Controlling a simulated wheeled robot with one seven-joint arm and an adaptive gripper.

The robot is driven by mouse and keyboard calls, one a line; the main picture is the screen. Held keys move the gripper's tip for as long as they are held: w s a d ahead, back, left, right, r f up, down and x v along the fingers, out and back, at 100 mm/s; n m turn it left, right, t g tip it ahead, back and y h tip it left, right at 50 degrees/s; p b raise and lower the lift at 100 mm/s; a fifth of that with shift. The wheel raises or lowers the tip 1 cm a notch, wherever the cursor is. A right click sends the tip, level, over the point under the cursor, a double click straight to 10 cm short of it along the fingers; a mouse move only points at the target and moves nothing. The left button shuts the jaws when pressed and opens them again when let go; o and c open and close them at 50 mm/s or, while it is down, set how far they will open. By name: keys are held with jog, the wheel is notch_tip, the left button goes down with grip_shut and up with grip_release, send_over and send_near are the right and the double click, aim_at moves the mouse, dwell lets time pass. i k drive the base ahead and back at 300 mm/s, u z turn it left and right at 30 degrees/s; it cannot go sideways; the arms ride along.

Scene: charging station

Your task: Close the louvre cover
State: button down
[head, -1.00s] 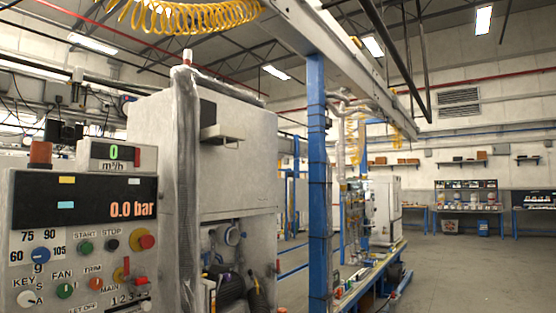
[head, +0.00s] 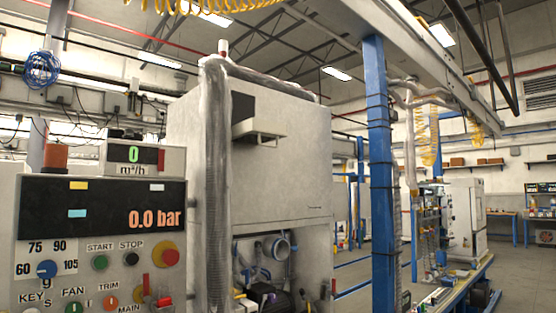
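No louvre cover can be made out for sure in the head view. A slatted grille (head: 541,88) is high on the far wall at the right edge, partly cut off by the frame; I cannot tell if it is the cover. A control panel (head: 100,240) stands close at the left, with a dark display reading 0.0 bar, a smaller readout showing 0, and several knobs and buttons. My gripper is not in view.
A large pale cabinet (head: 285,165) with a wrapped vertical pipe (head: 215,190) stands behind the panel. A blue post (head: 380,170) rises right of it. A low bench (head: 455,290) with equipment runs beyond. Open floor (head: 515,285) lies at the far right.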

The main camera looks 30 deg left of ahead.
aim_at(253, 131)
jog(key=u, duration=0.55)
jog(key=i, duration=0.85)
jog(key=u, duration=0.7)
